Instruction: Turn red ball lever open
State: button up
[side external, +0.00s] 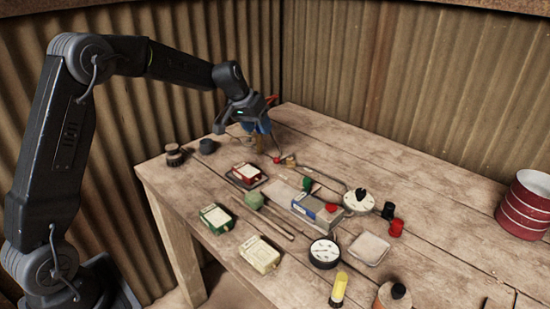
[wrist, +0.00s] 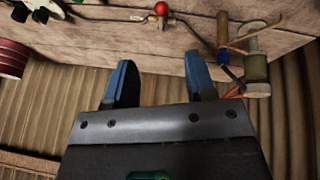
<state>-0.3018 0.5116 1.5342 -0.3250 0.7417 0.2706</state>
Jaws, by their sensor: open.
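The red ball (side external: 277,160) of the lever sits beside a small brass-coloured valve body (side external: 289,160) near the table's back left. In the wrist view the red ball (wrist: 161,8) is at the top edge, with a thin pipe (wrist: 115,18) running left from the valve. My gripper (wrist: 158,58) is open and empty, its blue fingers apart and below the ball in the picture. In the side view my gripper (side external: 257,125) is above the table's back left, apart from the ball. The lever's arm is too small to make out.
Corrugated walls (side external: 330,70) close the back.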

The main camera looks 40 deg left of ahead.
aim_at(275, 159)
jog(key=x, duration=1.4)
jog(key=shift+w+a+f, duration=0.1)
jog(key=shift+c, duration=0.5)
grip_shut()
